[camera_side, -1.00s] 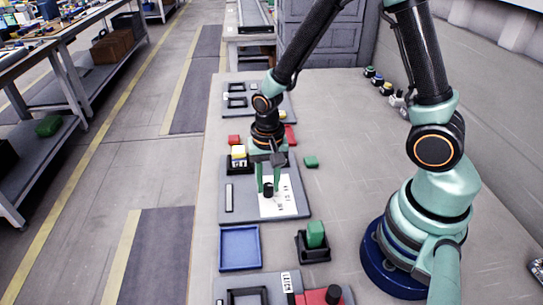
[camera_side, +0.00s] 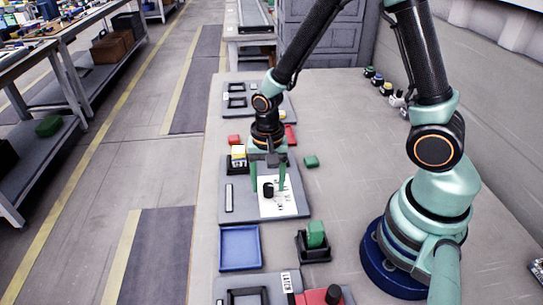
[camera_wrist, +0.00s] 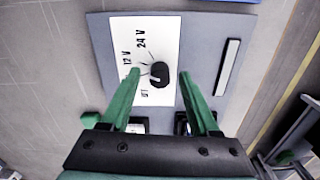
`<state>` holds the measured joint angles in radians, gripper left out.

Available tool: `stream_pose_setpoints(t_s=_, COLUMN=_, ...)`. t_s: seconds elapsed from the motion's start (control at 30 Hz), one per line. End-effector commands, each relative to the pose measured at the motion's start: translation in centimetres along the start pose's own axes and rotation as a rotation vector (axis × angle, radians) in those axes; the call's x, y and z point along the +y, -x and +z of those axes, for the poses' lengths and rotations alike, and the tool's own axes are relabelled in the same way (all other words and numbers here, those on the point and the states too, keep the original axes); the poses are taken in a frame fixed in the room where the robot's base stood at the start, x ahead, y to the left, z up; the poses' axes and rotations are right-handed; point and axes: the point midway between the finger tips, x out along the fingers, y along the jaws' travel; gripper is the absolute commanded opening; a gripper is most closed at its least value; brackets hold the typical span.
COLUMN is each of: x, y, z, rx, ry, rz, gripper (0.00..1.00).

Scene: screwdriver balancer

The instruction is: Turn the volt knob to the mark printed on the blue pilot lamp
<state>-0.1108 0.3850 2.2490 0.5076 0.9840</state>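The volt knob (camera_side: 268,190) is black and stands on a white label plate (camera_side: 278,208) on a grey panel (camera_side: 239,207). In the wrist view the knob (camera_wrist: 158,76) has printed marks beside it, 12 V, 24 V and what looks like OFF. Which mark it points at is hard to tell. My gripper (camera_side: 268,179) is open above the plate, its green fingers on either side of the knob. In the wrist view my gripper (camera_wrist: 161,74) shows gaps between fingers and knob. I cannot make out a blue pilot lamp with a mark.
A blue tray (camera_side: 257,248) lies in front of the panel. A green block (camera_side: 316,234) sits in a black holder to its right. A panel with a LATCH label (camera_side: 287,283) and a red block (camera_side: 318,297) is nearest. Several small coloured-top items (camera_side: 377,79) stand at the back right.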

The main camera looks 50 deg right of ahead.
Motion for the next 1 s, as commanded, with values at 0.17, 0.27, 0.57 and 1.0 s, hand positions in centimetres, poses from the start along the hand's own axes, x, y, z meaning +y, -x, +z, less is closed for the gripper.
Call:
stream_pose_setpoints(t_s=0.17, x=0.0, y=0.0, z=0.0, rx=0.000, ry=0.000, rz=0.000, gripper=0.61)
stream_pose_setpoints(t_s=0.27, x=0.0, y=0.1, z=0.0, rx=0.000, ry=0.001, rz=-0.001, gripper=0.61)
stream_pose_setpoints(t_s=0.57, x=-0.1, y=3.6, z=-0.1, rx=0.004, ry=0.001, rz=-0.006, gripper=0.61)
stream_pose_setpoints(t_s=1.0, x=-0.1, y=11.1, z=-0.1, rx=0.002, ry=0.000, rz=-0.004, gripper=0.61)
